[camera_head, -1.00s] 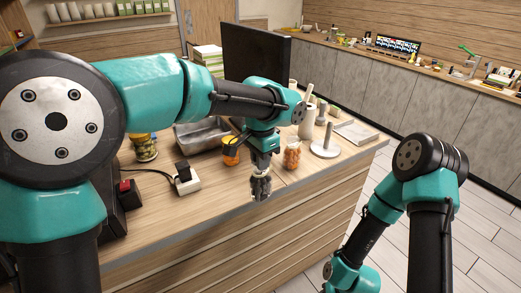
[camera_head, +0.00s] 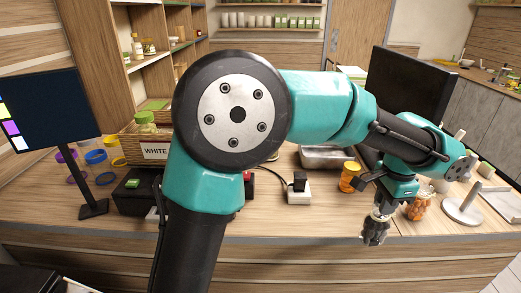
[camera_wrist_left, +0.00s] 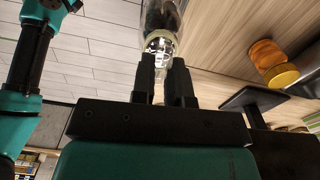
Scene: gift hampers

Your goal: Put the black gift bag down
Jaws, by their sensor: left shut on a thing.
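My left gripper (camera_head: 378,212) hangs over the front edge of the wooden counter (camera_head: 290,222). It is shut on a clear, glass-like thing (camera_head: 374,234). In the wrist view this clear thing (camera_wrist_left: 160,22) sits between the two black fingers (camera_wrist_left: 161,78) and runs out of the top of the picture. I cannot make out a black gift bag in either view. A dark shape (camera_head: 35,278) shows at the bottom left of the head view, but I cannot tell what it is. My right gripper is not in view.
On the counter are an orange jar (camera_head: 349,177), a white socket block (camera_head: 299,191), a metal tray (camera_head: 325,158), a jar of orange pieces (camera_head: 417,207) and a white stand (camera_head: 462,211). A labelled basket (camera_head: 154,151) and a monitor (camera_head: 45,112) stand left. The front strip of counter is mostly clear.

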